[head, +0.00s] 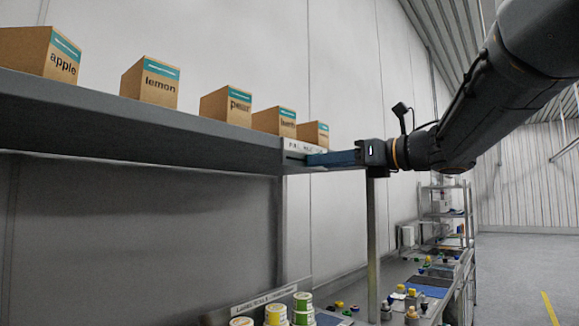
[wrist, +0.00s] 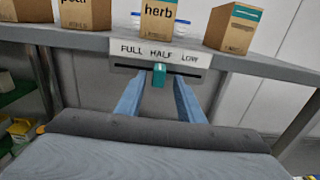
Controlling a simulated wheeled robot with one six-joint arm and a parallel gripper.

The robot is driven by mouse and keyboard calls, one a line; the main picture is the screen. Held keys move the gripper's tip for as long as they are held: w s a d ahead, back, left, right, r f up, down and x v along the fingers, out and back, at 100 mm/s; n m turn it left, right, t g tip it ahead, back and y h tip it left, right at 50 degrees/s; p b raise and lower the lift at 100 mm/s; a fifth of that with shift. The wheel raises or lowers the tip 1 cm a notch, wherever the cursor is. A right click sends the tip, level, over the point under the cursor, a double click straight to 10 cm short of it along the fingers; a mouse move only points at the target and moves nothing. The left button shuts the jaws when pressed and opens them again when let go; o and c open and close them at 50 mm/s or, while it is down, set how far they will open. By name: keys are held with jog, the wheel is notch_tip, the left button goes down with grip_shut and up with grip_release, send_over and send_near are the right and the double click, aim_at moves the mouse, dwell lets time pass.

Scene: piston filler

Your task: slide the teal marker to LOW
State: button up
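The teal marker (wrist: 159,75) sits on the dark slot of a white label plate (wrist: 185,54) in the wrist view. The plate reads FULL, HALF, LOW from left to right, and the marker is below HALF. My gripper (wrist: 158,92) is open, with one blue finger on each side of the marker and a visible gap on both sides. In the head view my gripper (head: 318,159) reaches from the right to the shelf's end by the plate (head: 303,147). The marker cannot be made out there.
The plate is on the front edge of a grey shelf (head: 130,118). Boxes stand above it, including the herb box (wrist: 158,20) and the lemon box (head: 150,82). Below are a metal post (head: 373,250) and a bench with tins (head: 303,308) and small bottles.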

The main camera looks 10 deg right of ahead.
jog(key=p+x, duration=0.2)
jog(key=x, duration=0.5)
jog(key=shift+a, duration=0.1)
grip_shut()
